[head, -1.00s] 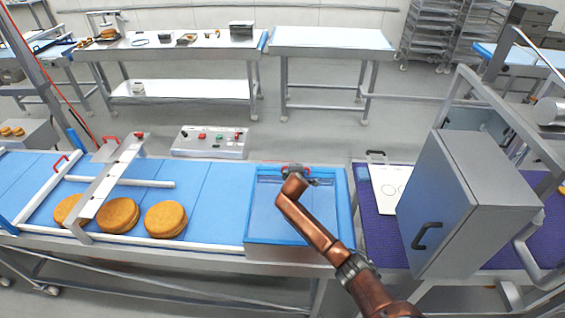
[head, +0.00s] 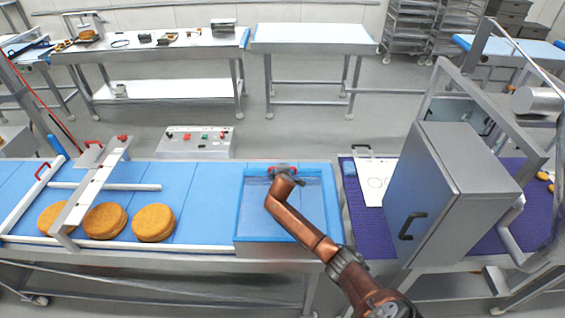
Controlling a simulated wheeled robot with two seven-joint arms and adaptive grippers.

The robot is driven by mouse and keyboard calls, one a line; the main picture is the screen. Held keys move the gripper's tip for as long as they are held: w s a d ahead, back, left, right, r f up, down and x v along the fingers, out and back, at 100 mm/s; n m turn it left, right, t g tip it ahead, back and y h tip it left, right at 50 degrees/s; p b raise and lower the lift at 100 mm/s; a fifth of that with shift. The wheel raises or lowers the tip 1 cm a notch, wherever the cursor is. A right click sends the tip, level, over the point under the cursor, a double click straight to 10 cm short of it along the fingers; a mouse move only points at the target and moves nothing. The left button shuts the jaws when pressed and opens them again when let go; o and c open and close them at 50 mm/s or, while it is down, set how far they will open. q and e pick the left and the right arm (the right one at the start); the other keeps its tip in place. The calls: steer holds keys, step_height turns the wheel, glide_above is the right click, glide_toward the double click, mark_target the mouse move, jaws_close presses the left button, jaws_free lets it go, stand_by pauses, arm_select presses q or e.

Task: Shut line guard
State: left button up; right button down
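The line guard (head: 241,205) is a clear panel in a blue frame over the right end of the blue conveyor line. It appears to lie flat, level with the belt; the small view does not settle whether it is fully down. A red handle is at its far edge. My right arm comes in from the bottom right and reaches across the guard. My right gripper (head: 283,170) is at the far edge, at the red handle. Its fingers are too small and partly hidden to tell whether they grip the handle. My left gripper is out of view.
Several filled rounds (head: 153,222) lie on the belt (head: 200,202) at left, near a metal bridge (head: 92,185). A control box (head: 198,142) stands behind the line. A grey cabinet (head: 460,190) stands at right over a purple belt (head: 361,225), with a white sheet (head: 370,182) beside it.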

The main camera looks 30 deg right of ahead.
steer(key=s+a+r+p, duration=0.1)
steer(key=s+r, duration=0.2)
steer(key=r, duration=0.2)
steer(key=s+a+r+p, duration=0.1)
steer(key=s+a+r, duration=0.1)
steer(key=r, duration=0.4)
steer(key=shift+s+a+r, duration=0.25)
steer(key=shift+s+r, duration=0.05)
steer(key=shift+s, duration=0.45)
steer(key=shift+a, duration=0.1)
